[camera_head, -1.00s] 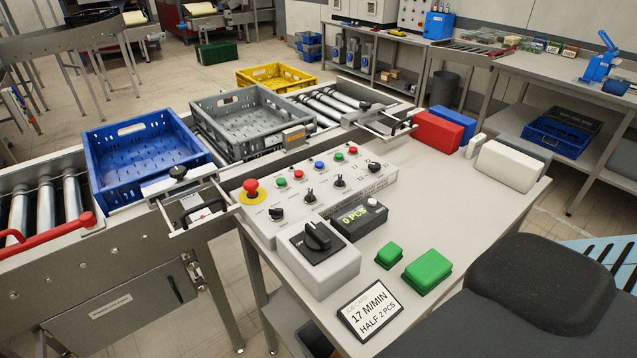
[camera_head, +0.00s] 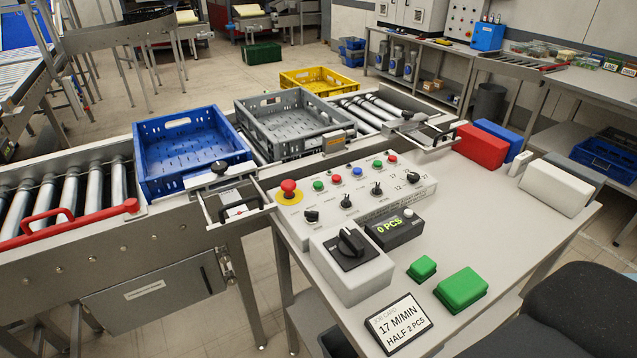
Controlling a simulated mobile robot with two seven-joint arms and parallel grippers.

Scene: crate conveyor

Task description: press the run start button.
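The control panel (camera_head: 408,205) stands on the near table beside the conveyor. The labels are too small to read, so I cannot tell which green button is run start. Neither of my grippers is in view.
A grey box with a big rotary switch (camera_head: 350,242), a "0 PCS" counter (camera_head: 392,232), a job card (camera_head: 398,324) and green blocks (camera_head: 461,288) stand nearby. A blue crate (camera_head: 190,155) and a grey crate (camera_head: 288,122) sit on the conveyor. A dark padded shape (camera_head: 580,310) fills the lower right.

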